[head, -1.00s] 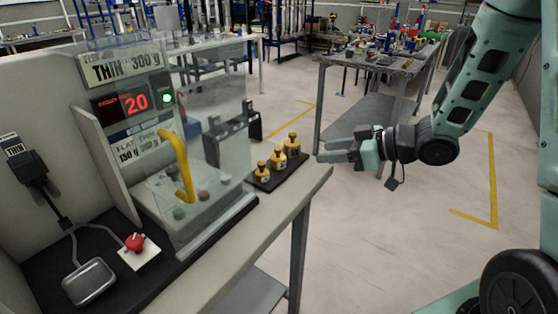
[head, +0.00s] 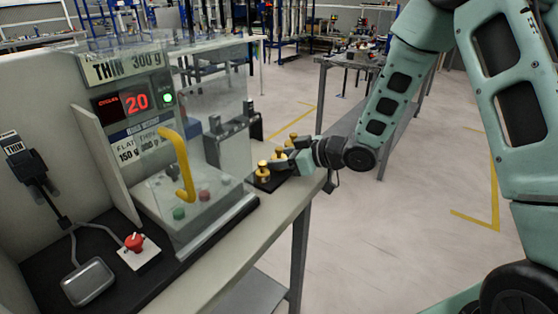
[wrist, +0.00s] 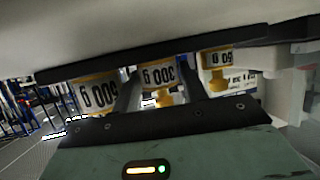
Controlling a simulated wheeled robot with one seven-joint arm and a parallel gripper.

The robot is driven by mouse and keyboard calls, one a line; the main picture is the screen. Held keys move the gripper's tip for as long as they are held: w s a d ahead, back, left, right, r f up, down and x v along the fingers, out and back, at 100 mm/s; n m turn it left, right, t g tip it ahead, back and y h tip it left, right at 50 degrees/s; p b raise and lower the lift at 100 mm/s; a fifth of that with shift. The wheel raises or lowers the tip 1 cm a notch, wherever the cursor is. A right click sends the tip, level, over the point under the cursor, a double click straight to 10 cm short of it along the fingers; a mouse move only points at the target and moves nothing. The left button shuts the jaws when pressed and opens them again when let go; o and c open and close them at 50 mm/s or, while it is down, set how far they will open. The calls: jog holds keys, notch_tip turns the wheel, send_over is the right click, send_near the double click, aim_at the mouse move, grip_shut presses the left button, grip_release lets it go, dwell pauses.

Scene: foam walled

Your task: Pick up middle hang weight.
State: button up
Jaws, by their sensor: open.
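Three brass-coloured hang weights stand in a row on a dark base on the bench. In the head view the near weight (head: 263,169) and the far weight (head: 293,139) show, and the middle weight (head: 277,154) is partly hidden by my gripper (head: 284,160). In the wrist view the weights appear upside down, with the middle weight (wrist: 158,76) between the two dark fingers of my open gripper (wrist: 157,88). One neighbour (wrist: 94,94) lies outside the left finger and the other (wrist: 218,60) outside the right finger. I cannot tell whether the fingers touch the middle weight.
A clear-shielded test machine (head: 215,130) with a yellow handle (head: 178,165) stands left of the weights. A red button (head: 135,242) is at the bench's near left. The bench edge lies under my wrist, with open floor (head: 370,240) to the right.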

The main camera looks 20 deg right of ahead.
jog(key=shift+w+a+f, duration=0.1)
jog(key=shift+w+a, duration=0.05)
jog(key=c, duration=0.8)
